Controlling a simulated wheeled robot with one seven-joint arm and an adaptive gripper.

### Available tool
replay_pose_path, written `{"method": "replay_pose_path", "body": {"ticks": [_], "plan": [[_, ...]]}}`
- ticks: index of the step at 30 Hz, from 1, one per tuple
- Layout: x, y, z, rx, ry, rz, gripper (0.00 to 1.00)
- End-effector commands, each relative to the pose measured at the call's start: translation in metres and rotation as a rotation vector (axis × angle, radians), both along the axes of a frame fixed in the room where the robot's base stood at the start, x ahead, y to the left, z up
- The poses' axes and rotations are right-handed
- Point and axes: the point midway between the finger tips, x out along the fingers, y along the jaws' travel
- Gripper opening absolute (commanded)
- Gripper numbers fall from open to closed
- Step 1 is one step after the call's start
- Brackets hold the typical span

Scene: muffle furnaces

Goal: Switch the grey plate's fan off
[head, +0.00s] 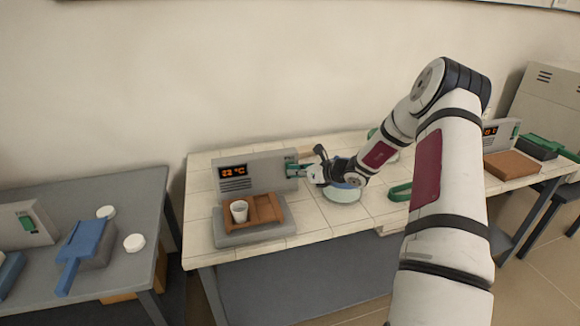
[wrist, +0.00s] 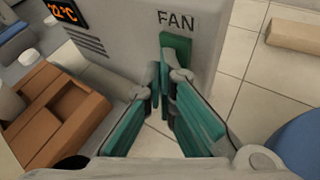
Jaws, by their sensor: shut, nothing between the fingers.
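The furnace unit (head: 259,176) on the white tiled table has a grey plate (head: 230,239) in front and an orange display. In the wrist view its grey face carries the word FAN above a green switch (wrist: 176,47). My gripper (wrist: 168,76) is shut and empty, with its green-padded fingertips right at the lower part of this switch. They partly hide it; I cannot tell whether they touch it or which way it is set. In the head view my gripper (head: 302,170) is at the right end of the unit's face.
A brown tray (head: 265,210) with a white cup (head: 239,211) sits on the grey plate. A round pale dish (head: 343,194) and a green object (head: 400,192) lie right of the unit. Other units stand on the left grey table (head: 90,205) and at the far right.

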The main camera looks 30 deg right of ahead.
Motion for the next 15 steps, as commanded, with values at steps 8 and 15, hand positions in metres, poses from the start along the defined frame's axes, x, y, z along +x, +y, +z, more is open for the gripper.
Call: {"method": "replay_pose_path", "body": {"ticks": [8,15], "plan": [[-0.001,0.000,0.000,0.001,0.000,0.000,0.00],[-0.010,0.003,-0.001,0.001,0.002,-0.001,0.00]]}}
